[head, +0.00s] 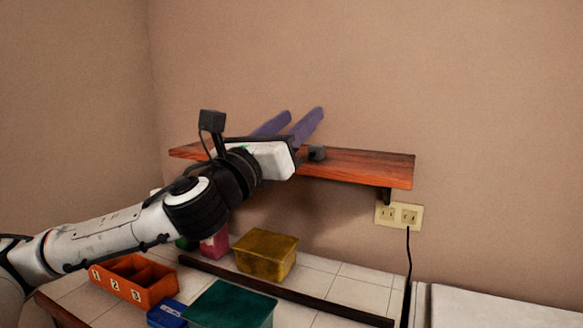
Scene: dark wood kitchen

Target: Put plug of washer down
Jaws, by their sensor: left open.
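My left gripper (293,118) reaches in from the left over the wooden wall shelf (370,168). Its two purple fingers are apart and point toward the wall, with nothing visible between them. A small dark grey block (317,154) shows at the shelf just right of the gripper's body; it may be the plug, but I cannot tell. No plug body is clearly visible at the outlet. My right gripper is out of view.
Below, the tiled counter (355,292) holds an orange numbered box (135,280), a yellow box (266,252), a green box (232,305), a blue box (166,314) and a pink one (215,244). A white surface (490,306) is at lower right. The wall right of the shelf is clear.

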